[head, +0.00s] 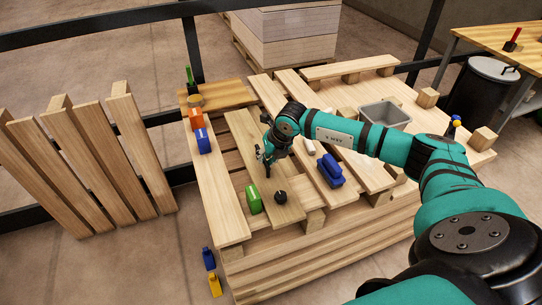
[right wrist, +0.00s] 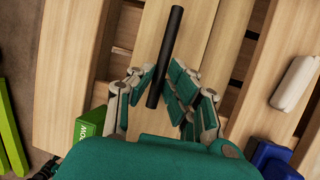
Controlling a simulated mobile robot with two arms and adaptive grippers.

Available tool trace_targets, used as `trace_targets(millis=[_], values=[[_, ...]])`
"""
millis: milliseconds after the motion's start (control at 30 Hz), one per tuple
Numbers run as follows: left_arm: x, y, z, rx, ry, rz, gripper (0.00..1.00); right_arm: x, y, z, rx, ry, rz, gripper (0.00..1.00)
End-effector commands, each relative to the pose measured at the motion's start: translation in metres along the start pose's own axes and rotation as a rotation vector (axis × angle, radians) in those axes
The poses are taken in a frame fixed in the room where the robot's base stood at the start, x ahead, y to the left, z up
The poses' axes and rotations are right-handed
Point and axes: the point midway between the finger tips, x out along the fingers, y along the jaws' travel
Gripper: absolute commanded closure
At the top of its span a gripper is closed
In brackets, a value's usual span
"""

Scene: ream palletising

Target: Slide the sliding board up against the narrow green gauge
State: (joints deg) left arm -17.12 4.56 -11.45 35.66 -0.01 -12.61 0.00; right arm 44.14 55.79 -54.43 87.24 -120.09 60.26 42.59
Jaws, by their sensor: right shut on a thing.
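The sliding board (head: 240,125) is a pale plank lying lengthwise on the pallet, between the left outer plank and the other top planks. It also shows in the right wrist view (right wrist: 205,25). A black upright peg (right wrist: 172,45) stands on it, and my right gripper (head: 267,158) is shut on this peg. In the right wrist view its fingers (right wrist: 170,92) close around the peg. The narrow green gauge (head: 253,199) sits at the sliding board's left side near the front; it partly shows in the right wrist view (right wrist: 90,124). I cannot tell whether they touch. My left gripper is out of view.
A black knob (head: 281,197) is near the board's front end. A blue block (head: 331,171) and a white roller (head: 310,147) lie to the right. Orange (head: 196,118) and blue (head: 203,141) pieces sit on the left outer plank (head: 217,190). A grey tray (head: 385,115) stands behind my arm.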

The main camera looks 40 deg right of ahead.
Motion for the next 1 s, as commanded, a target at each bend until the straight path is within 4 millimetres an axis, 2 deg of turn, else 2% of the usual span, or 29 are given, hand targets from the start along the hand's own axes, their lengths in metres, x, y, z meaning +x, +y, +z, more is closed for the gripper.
trace_targets(millis=[33, 133, 433, 467, 600, 867, 1000], values=[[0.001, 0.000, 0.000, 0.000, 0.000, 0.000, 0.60, 0.003, 0.014, -0.002, -0.005, 0.002, 0.010, 1.00], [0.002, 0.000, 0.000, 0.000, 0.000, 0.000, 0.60, 0.005, 0.030, -0.003, -0.004, 0.002, 0.009, 1.00], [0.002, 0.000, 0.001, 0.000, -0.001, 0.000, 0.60, 0.005, 0.035, -0.003, -0.002, 0.000, 0.008, 1.00], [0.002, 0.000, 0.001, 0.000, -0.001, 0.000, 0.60, 0.005, 0.035, -0.003, -0.002, 0.000, 0.008, 0.83], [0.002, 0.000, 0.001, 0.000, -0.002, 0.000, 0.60, 0.005, 0.034, -0.003, -0.002, 0.000, 0.007, 0.65], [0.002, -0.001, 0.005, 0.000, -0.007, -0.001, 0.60, 0.005, 0.033, -0.003, -0.001, 0.000, 0.004, 0.64], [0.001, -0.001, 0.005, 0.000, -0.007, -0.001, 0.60, -0.004, 0.033, -0.003, -0.002, -0.001, 0.004, 0.64]])
